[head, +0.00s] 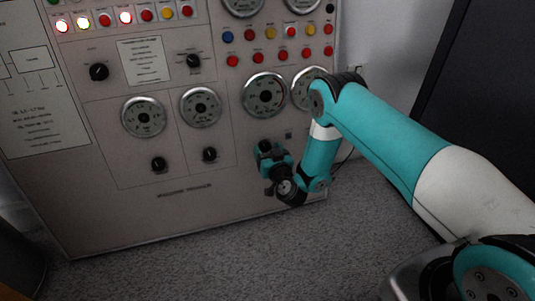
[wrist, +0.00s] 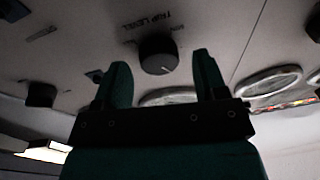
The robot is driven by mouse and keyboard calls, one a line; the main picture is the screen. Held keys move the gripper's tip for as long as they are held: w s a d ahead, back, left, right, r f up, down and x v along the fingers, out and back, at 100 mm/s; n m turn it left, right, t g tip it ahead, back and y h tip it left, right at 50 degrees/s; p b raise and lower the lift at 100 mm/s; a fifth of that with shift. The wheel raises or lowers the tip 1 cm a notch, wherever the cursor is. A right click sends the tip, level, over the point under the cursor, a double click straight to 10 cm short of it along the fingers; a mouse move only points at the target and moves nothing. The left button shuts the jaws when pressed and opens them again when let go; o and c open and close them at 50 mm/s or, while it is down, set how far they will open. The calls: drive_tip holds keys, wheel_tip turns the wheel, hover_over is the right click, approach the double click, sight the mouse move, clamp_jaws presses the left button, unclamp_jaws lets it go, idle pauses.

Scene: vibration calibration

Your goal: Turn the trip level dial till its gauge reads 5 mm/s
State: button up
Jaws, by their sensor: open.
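The black trip level dial (wrist: 157,53) is on the panel in the wrist view, with the words TRIP LEVEL beside it. My gripper (wrist: 160,70) is open, its two dark green fingers apart on either side of the dial in the picture. I cannot tell whether they touch it. In the head view my gripper (head: 266,152) is at the lower right of the panel and hides the dial. A round gauge (head: 264,95) is just above my gripper. Its needle is too small to read. A gauge rim (wrist: 168,97) shows partly behind my gripper in the wrist view.
Other black knobs (head: 158,163) and gauges (head: 143,117) are to the left on the panel (head: 180,210). Another gauge (head: 308,87) is close to my arm. Buttons and lamps line the top. Carpet (head: 220,260) lies below, and a dark object (head: 490,75) stands at the right.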

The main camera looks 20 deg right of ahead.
drive_tip(key=shift+w+r, duration=0.1)
drive_tip(key=shift+w, duration=0.1)
drive_tip(key=c, duration=0.9)
drive_tip(key=shift+m+b, duration=0.35)
drive_tip(key=shift+m, duration=0.45)
drive_tip(key=o, duration=0.9)
drive_tip(key=shift+s, duration=0.1)
